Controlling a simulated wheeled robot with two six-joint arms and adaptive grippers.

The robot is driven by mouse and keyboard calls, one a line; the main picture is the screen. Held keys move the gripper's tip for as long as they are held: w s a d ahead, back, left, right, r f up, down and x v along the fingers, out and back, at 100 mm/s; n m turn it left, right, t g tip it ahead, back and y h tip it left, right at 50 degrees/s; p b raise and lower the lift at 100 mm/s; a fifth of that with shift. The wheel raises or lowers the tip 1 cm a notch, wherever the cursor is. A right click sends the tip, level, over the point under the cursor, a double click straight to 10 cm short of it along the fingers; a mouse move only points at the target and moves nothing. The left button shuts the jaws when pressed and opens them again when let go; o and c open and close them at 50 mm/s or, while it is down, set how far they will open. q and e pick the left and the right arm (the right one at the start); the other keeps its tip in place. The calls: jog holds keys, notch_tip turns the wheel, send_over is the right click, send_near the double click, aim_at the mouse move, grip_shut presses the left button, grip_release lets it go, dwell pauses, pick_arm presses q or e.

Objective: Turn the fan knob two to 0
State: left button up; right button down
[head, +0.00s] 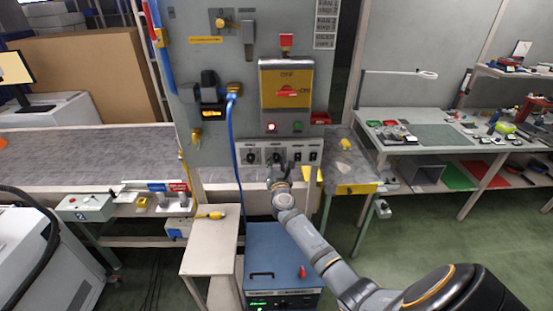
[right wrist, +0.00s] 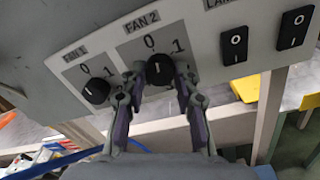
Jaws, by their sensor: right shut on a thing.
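The fan knob two is a round black knob (right wrist: 159,71) under the FAN 2 label, with the marks 0 and 1 above it. Its short white line points roughly up, near the 0 side; its exact setting is hard to tell. My right gripper (right wrist: 158,80) is shut on this knob, one finger on each side. In the head view my right gripper (head: 277,178) reaches up to the white switch panel (head: 256,148), and its fingers partly cover the knob area. My left gripper is not in view.
The FAN 1 knob (right wrist: 96,91) sits close to the left of my fingers. Two black rocker switches, one at the LAMP label (right wrist: 234,45) and one further right (right wrist: 293,28), are on the right. A blue cable (head: 233,140) hangs left of the panel. A blue cabinet (head: 280,260) stands below.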

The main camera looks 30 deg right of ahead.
jog(key=shift+n+p, duration=0.6)
jog(key=shift+n, duration=0.6)
jog(key=shift+f, duration=0.1)
jog(key=c, duration=1)
grip_release()
jog(key=shift+s+a, duration=0.1)
jog(key=v, duration=1.1)
jog(key=shift+s+a, duration=0.2)
jog(key=shift+s, duration=0.15)
